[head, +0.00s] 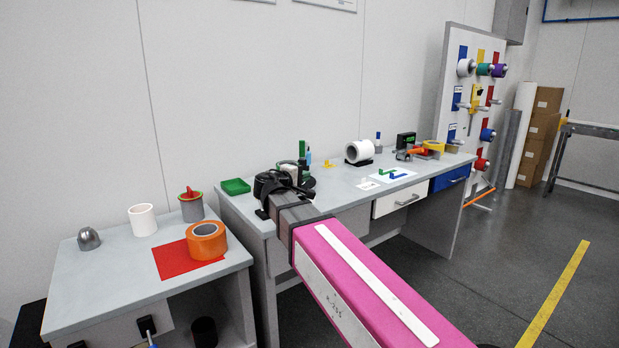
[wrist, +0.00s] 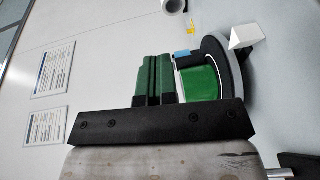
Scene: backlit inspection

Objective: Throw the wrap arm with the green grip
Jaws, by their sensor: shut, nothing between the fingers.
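My gripper (wrist: 153,78) shows in the wrist view as two green fingers with black bases, pressed together with no gap and holding nothing. Right beside them is a green block (wrist: 200,86), which looks like the grip of the wrap arm, in front of a dark curved disc with a white edge. I cannot tell whether the fingers touch it. In the head view an upright green piece (head: 302,148) rises over the dark device at the desk's left part. My black wrist hides much of that device, and the wrap arm's pivot is not clear.
A green tray (head: 235,187) lies left of my wrist. A white roll on a stand (head: 359,151) and a yellow piece (head: 329,163) are further right. An orange tape roll (head: 207,241) sits on a red mat on the side table.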

